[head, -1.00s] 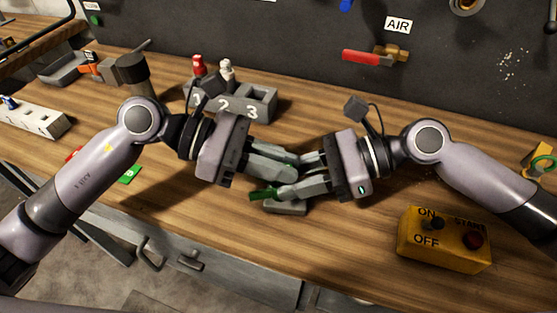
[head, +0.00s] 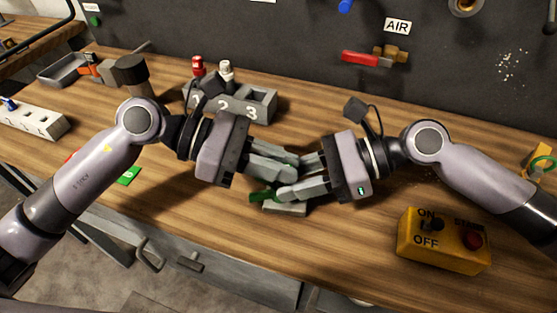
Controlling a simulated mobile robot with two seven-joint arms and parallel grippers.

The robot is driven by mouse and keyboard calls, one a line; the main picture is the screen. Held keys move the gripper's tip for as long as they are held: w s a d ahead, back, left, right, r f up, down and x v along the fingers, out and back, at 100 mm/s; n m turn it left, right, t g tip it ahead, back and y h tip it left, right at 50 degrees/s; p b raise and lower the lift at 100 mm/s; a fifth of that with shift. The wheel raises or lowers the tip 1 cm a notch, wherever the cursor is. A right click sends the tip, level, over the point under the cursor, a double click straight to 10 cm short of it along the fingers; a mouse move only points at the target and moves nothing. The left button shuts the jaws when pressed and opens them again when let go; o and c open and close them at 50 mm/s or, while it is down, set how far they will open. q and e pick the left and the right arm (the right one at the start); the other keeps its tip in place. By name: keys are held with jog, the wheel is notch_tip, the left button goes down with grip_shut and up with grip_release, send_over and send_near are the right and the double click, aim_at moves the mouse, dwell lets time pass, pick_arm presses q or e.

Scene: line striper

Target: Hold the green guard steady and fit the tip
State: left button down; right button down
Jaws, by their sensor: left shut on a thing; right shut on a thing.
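The green guard (head: 262,197) shows as a short green piece at the lower fingertip of my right gripper (head: 297,174), just above a grey block on the bench. A little more green shows between the two grippers' fingertips. My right gripper is shut, and its fingers cover most of the guard. My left gripper (head: 286,162) comes in from the left, also shut, its fingertips close against the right fingers. What it holds is hidden between the fingers. I cannot make out the tip or tell whether it touches the guard.
A grey holder (head: 229,107) numbered 1, 2, 3 stands behind my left gripper, with red and white pieces at the left slots. A yellow ON/OFF switch box (head: 443,241) sits at front right. A red-handled AIR valve (head: 367,58) is on the back panel. A green tag (head: 129,176) lies left.

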pick_arm(q)
jog(key=shift+f, duration=0.6)
pick_arm(e)
jog(key=shift+s+f, duration=0.1)
jog(key=shift+f, duration=0.1)
dwell(0.9)
pick_arm(q)
jog(key=shift+r, duration=0.35)
jog(key=c, duration=1.1)
grip_release()
jog(key=shift+w+a+r, duration=0.1)
jog(key=shift+r, duration=0.1)
jog(key=shift+c, duration=1)
jog(key=shift+o, duration=0.5)
jog(key=shift+a, duration=0.15)
jog(key=v, duration=0.6)
jog(key=shift+a+r, duration=0.2)
jog(key=shift+r, duration=0.1)
pick_arm(e)
jog(key=c, duration=0.8)
grip_release()
jog(key=shift+o, duration=0.3)
